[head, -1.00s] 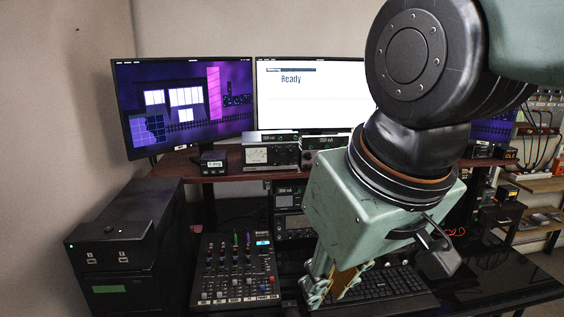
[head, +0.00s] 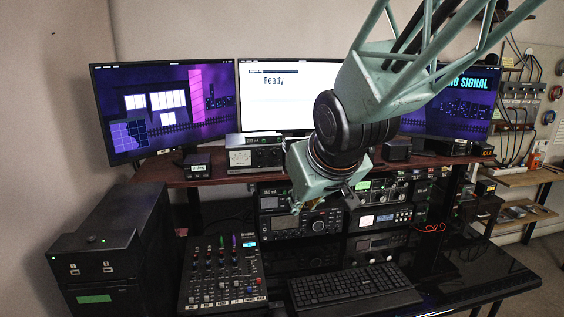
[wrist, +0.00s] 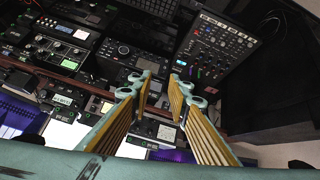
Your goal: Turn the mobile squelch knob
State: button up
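My gripper (head: 297,205) is in front of the radio rack below the shelf, its fingers pointing down and left. In the wrist view my gripper (wrist: 163,90) is open and empty, with a gap between its ribbed yellow pads. A black transceiver (head: 312,224) with a small screen and knobs sits below and behind the gripper; it also shows beyond the fingertips in the wrist view (wrist: 126,54). More radios (head: 383,218) with lit displays are stacked to its right. The squelch knob cannot be told apart at this size, and no knob is seen touched.
The mixer (head: 223,272) lies front left, beside a black cabinet (head: 105,250). The keyboard (head: 350,286) lies on the desk in front of the radios. The wooden shelf (head: 215,181) carries small boxes and monitors above the rack. Bare desk (head: 480,270) shows at the right.

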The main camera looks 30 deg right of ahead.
jog(key=w+d+f+t+h+p, duration=0.1)
jog(key=w+d+f+t, duration=0.1)
jog(key=w+d, duration=0.6)
jog(key=w+d+f+t+p, duration=0.1)
jog(key=w+d+f+t, duration=0.15)
jog(key=w+d, duration=0.55)
jog(key=s+d+f+m+t+p, duration=0.1)
jog(key=d+t, duration=0.1)
jog(key=d, duration=0.5)
jog(key=s+d+m+t+h+p, duration=0.1)
jog(key=s+d+t, duration=0.1)
jog(key=d, duration=0.5)
jog(key=shift+d+f+m+t, duration=0.3)
jog(key=shift+f+t, duration=0.05)
jog(key=shift+t, duration=0.2)
jog(key=shift+x, duration=6.85)
